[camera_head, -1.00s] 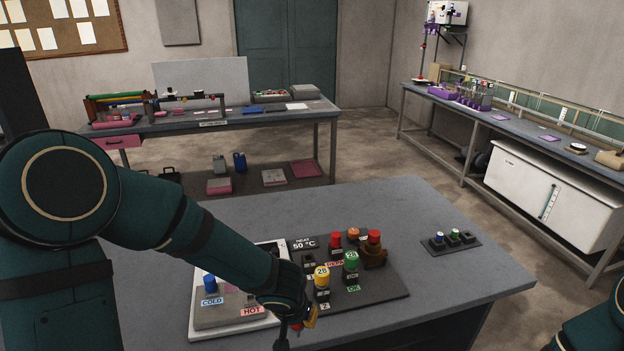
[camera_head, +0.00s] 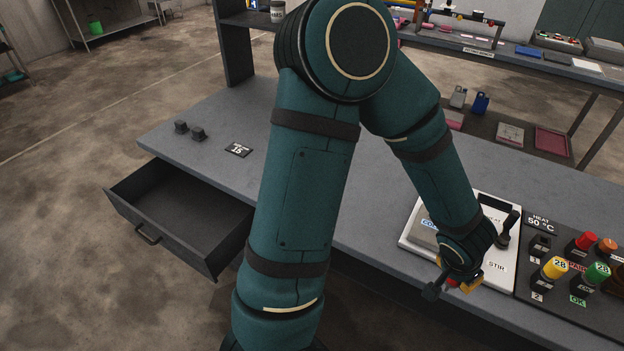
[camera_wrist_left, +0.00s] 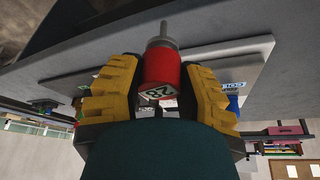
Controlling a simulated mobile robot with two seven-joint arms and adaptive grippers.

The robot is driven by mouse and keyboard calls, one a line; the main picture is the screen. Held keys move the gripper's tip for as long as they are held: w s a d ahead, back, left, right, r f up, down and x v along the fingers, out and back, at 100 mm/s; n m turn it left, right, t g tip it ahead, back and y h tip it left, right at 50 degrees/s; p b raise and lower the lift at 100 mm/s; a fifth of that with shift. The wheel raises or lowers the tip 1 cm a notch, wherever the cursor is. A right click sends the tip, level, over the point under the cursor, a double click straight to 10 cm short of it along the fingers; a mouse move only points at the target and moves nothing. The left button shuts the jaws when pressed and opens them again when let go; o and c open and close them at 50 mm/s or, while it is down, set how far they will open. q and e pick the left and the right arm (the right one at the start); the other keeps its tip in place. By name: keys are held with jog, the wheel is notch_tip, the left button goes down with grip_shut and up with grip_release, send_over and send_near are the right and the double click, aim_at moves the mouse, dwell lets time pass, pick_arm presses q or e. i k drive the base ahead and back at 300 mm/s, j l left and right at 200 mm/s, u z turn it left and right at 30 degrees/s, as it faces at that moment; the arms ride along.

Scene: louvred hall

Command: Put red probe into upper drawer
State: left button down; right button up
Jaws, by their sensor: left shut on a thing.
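My left gripper (camera_head: 455,284) is shut on the red probe. In the left wrist view the red probe (camera_wrist_left: 162,68) sits between the yellow fingers (camera_wrist_left: 160,92), with a thin grey metal tip and "28" on its end label. In the head view only a small red part of it shows by the fingers, over the front of the white stirring plate (camera_head: 496,272). The open drawer (camera_head: 195,215) is pulled out under the left part of the table and looks empty. It lies well left of the gripper, beyond my arm. My right gripper is not in view.
A black rack with red, orange, yellow and green-capped pieces (camera_head: 597,272) stands right of the plate. Two small black blocks (camera_head: 190,131) and a "15" tag (camera_head: 238,149) lie on the table behind the drawer. The tabletop (camera_head: 225,115) around them is mostly clear.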

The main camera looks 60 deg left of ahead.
aim_at(198, 211)
jog(key=k+j+u, duration=0.1)
jog(key=j, duration=0.35)
jog(key=k+j+u, duration=0.1)
jog(key=k+j, duration=0.15)
jog(key=j, duration=0.15)
jog(key=k+j, duration=0.1)
jog(key=j, duration=0.35)
jog(key=k+j+u, duration=0.15)
jog(key=j, duration=0.35)
jog(key=k+j+u, duration=0.1)
jog(key=j, duration=0.35)
jog(key=k+j+u, duration=0.1)
jog(key=j, duration=0.35)
